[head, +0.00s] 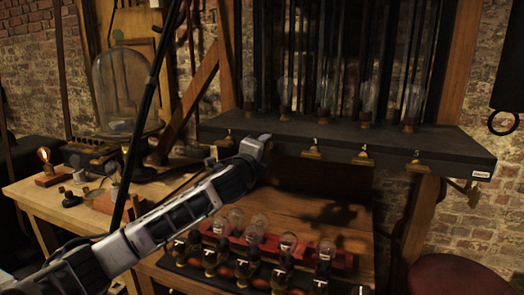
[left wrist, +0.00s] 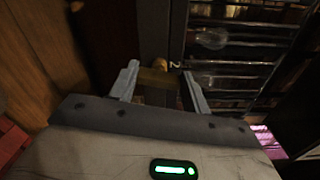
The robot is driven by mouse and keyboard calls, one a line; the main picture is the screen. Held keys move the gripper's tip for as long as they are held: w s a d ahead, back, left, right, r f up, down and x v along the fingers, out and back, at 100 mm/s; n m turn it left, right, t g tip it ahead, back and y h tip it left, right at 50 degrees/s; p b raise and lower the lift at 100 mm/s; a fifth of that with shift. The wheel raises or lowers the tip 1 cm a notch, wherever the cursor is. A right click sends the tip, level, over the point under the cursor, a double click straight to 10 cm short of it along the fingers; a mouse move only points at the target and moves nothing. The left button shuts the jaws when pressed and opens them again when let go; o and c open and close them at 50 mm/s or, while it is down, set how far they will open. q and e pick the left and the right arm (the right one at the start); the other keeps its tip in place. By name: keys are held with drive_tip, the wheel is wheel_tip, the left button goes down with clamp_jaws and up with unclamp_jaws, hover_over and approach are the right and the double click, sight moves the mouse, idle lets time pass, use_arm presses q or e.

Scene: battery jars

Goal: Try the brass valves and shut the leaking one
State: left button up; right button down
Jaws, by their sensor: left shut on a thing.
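Several brass valves line the front edge of a dark shelf (head: 455,152), with small white numbers above them. Valve 3 (head: 312,153), valve 4 (head: 362,159) and valve 5 (head: 417,166) show plainly, and another valve (head: 228,141) shows left of my gripper. My left gripper (head: 262,143) is at the shelf edge between that valve and valve 3, hiding the valve there in the head view. In the left wrist view, my left gripper (left wrist: 158,76) is shut on a brass valve (left wrist: 153,80) beside the number 2. My right gripper is out of view. No leak can be made out.
Glass bulbs (head: 327,95) stand on the shelf before dark upright bars. Below, more bulbs in brass fittings (head: 210,258) stand on the wooden bench (head: 345,243). A glass dome (head: 122,90) and a lit bulb (head: 44,155) are at the left. A red stool (head: 455,275) is lower right.

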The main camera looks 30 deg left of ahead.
use_arm(q)
drive_tip(key=shift+n, duration=1.2)
drive_tip(key=o, duration=1)
drive_tip(key=shift+s, duration=0.1)
drive_tip(key=b+v, duration=0.2)
drive_tip(key=v, duration=1.3)
drive_tip(key=shift+s+d+b, duration=0.2)
drive_tip(key=shift+s+b, duration=0.15)
drive_tip(key=shift+b, duration=0.05)
